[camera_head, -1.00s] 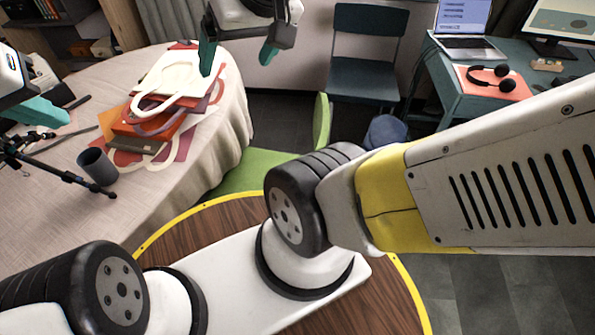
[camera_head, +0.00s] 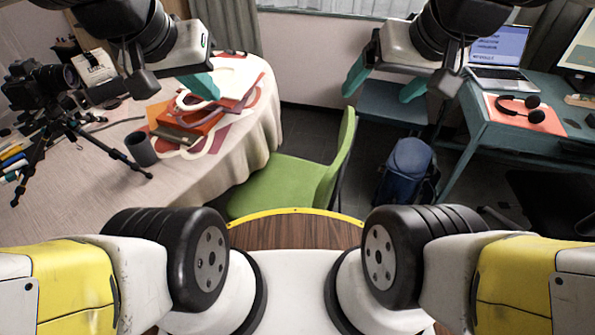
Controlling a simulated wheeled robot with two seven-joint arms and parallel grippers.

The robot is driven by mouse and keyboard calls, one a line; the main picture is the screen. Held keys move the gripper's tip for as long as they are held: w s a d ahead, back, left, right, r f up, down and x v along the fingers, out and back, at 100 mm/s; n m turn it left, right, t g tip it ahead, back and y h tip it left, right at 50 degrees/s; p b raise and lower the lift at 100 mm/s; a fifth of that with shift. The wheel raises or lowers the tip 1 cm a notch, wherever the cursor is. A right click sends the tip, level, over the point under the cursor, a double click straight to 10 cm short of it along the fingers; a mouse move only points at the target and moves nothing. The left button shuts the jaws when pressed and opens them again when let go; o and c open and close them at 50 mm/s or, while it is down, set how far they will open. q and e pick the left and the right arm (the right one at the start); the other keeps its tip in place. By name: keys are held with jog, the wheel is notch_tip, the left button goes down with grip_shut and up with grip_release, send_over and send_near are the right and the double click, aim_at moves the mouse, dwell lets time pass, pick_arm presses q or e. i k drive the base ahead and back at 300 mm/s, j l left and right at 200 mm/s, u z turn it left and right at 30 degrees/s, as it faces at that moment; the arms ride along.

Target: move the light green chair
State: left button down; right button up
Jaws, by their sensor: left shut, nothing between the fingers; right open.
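The light green chair (camera_head: 285,184) stands just beyond my base, its seat toward the table on the left and its backrest upright on the right. Its lower part is hidden. My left gripper (camera_head: 207,88) is shut and empty, above the table near the books and bag. My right gripper (camera_head: 383,88) is open and empty, its teal fingers spread in front of the blue-grey chair at the back. Both grippers are apart from the green chair and further back than it.
The cloth-covered table (camera_head: 75,180) on the left bears a camera tripod (camera_head: 70,128), a dark cup (camera_head: 141,149) and a bag with books (camera_head: 190,128). A blue-grey chair (camera_head: 392,108), a blue backpack (camera_head: 407,170) and a desk (camera_head: 500,140) with a laptop (camera_head: 497,55) stand to the right.

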aim_at(285, 181)
jog(key=l+u, duration=0.1)
jog(key=u, duration=0.25)
jog(key=l+u, duration=0.15)
jog(key=u, duration=0.15)
jog(key=l+u, duration=0.15)
jog(key=l, duration=0.25)
jog(key=k+l+u, duration=0.15)
jog(key=l, duration=0.2)
jog(key=l+u, duration=0.15)
jog(key=l, duration=0.25)
jog(key=k+l+u, duration=0.2)
jog(key=l, duration=0.2)
jog(key=k+l, duration=0.1)
jog(key=l, duration=0.35)
jog(key=k+l, duration=0.15)
jog(key=l, duration=0.3)
